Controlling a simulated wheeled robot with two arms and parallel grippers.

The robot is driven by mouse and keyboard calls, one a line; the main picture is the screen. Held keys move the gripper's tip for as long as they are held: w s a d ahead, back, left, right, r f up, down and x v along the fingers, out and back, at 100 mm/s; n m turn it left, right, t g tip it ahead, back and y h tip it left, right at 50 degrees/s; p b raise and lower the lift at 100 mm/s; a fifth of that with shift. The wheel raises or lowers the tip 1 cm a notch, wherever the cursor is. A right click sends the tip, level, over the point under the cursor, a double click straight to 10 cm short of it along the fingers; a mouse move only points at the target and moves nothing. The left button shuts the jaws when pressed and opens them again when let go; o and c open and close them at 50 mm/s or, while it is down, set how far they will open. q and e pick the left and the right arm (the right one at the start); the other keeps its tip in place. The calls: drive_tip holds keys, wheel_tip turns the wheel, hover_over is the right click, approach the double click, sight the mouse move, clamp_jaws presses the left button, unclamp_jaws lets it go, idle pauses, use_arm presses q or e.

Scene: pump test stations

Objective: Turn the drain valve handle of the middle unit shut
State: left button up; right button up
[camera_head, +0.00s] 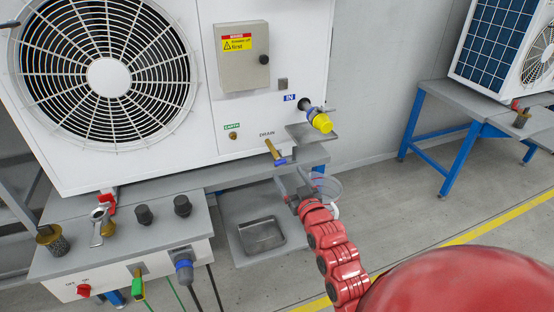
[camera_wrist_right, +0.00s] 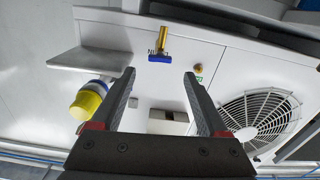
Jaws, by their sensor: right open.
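The drain valve (camera_head: 272,148) is a short brass spout on the white front panel of the unit, beside the DRAIN label. Its blue handle (camera_head: 283,161) is at the spout's lower end. In the right wrist view the brass valve (camera_wrist_right: 164,36) points toward the camera, and the blue handle (camera_wrist_right: 159,58) looks crosswise to it. My right gripper (camera_head: 292,180) is just below and in front of the handle, open and empty. In the wrist view the handle lies just beyond and between the fingertips (camera_wrist_right: 159,74), apart from both. My left gripper is out of view.
A yellow-capped blue fitting (camera_head: 320,122) sticks out right of the valve, above a small grey shelf (camera_head: 300,131). A clear round vessel (camera_head: 326,186) is beside my right gripper. A metal basin (camera_head: 262,235) lies below. A bench with switches (camera_head: 120,262) stands at left.

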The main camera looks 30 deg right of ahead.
sight(279, 159)
drive_tip(key=b+x, duration=0.1)
drive_tip(key=x, duration=1)
drive_tip(key=shift+b, duration=0.3)
drive_tip(key=shift+s, duration=0.1)
